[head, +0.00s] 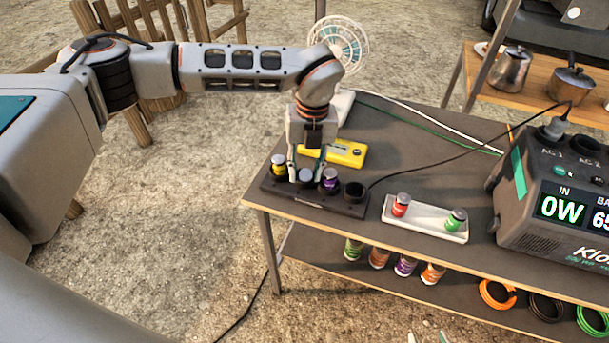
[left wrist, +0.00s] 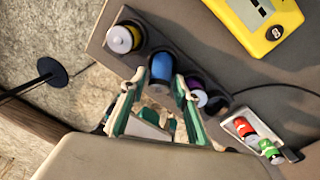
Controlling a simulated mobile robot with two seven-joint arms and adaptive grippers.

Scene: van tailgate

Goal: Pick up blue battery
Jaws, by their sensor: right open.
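The blue battery (head: 306,176) stands upright in the black charger (head: 312,200) at the table's near left corner, between a yellow battery (head: 279,165) and a purple battery (head: 330,179). My left gripper (head: 307,168) points down with its fingers on either side of the blue battery, open, with small gaps visible. In the left wrist view the blue battery (left wrist: 161,68) shows between the fingertips (left wrist: 158,86); its lower part is hidden. My right gripper (head: 428,337) shows only its fingertips at the bottom edge, apart and empty.
A yellow meter (head: 332,152) lies behind the charger. A white tray (head: 424,218) with a red and a green battery is to its right, then a power station (head: 560,200). The charger's rightmost slot looks empty. Several batteries and cable coils lie on the lower shelf.

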